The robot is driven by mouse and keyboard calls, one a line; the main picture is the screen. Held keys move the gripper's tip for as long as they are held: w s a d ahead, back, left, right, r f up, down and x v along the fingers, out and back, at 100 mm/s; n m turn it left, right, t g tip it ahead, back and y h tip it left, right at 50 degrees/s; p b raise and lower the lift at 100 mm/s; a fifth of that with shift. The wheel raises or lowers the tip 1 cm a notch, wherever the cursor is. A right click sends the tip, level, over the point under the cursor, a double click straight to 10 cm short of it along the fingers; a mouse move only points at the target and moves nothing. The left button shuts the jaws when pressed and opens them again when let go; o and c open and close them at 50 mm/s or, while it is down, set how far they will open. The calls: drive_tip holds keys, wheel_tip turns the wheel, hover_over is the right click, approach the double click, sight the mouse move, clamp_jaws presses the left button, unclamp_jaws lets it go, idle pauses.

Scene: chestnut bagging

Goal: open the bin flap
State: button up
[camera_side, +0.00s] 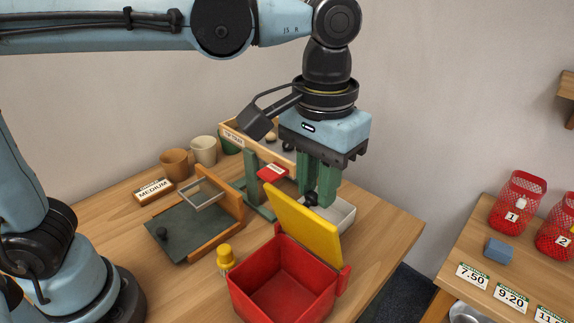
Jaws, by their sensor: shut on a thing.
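The red bin (262,293) stands at the front of the table, and I can see into its red inside. Its yellow flap (304,226) stands raised and tilted along the bin's back right edge, so the bin's mouth is uncovered. My gripper (318,195) points down behind the flap's upper edge, its green fingers shut on a small dark knob (311,198). The knob seems to belong to the flap, but its join is hard to make out.
A white tray (343,217) lies right behind the flap. A yellow-capped bottle (225,257) stands left of the bin. A green post (252,180), a dark board (186,232) and cups (204,151) stand farther back. Another table on the right holds red baskets (517,200).

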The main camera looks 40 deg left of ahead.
drive_tip(key=shift+w, duration=0.95)
drive_tip(key=o, duration=0.8)
wheel_tip(320, 180, up, 7)
idle(0.4)
